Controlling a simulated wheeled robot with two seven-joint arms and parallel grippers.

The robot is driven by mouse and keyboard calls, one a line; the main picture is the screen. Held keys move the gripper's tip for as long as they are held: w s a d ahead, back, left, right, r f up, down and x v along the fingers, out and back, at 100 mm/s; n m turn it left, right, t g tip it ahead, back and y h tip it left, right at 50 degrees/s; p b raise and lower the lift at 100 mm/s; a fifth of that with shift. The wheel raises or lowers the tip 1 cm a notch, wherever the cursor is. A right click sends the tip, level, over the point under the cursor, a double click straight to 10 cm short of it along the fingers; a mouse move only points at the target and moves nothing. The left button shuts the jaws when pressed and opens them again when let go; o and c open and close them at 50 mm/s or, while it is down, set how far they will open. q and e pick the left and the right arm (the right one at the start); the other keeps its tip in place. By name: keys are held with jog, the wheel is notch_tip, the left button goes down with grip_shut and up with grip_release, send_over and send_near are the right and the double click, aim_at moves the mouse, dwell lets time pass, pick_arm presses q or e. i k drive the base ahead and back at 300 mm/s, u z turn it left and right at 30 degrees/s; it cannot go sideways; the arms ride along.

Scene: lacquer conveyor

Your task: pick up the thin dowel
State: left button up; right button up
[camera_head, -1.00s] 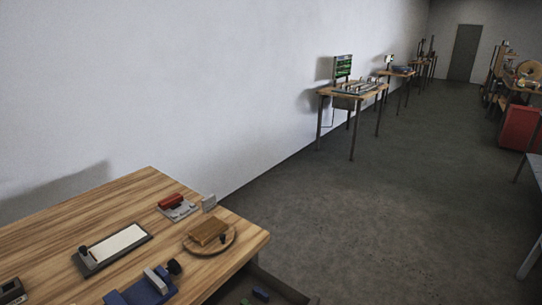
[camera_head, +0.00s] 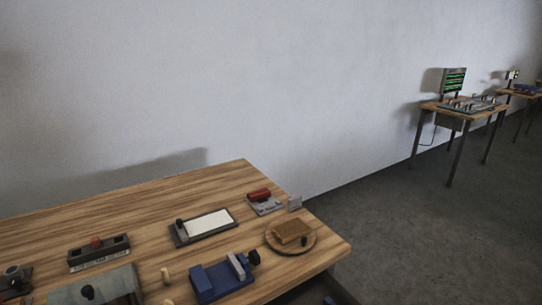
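No thin dowel can be made out for certain. Two small pale wooden pieces stand at the front of the wooden workbench (camera_head: 150,200): an upright peg-like piece (camera_head: 165,275) left of the blue vise (camera_head: 222,277), and another (camera_head: 168,301) cut by the bottom edge. I cannot tell whether either is a dowel. Neither of my grippers is in view.
Open floor (camera_head: 400,235) lies right.

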aim_at(165, 274)
jog(key=u, duration=0.05)
jog(key=k, duration=1.15)
jog(key=z, duration=0.8)
jog(key=i, duration=1.05)
jog(key=u, duration=0.65)
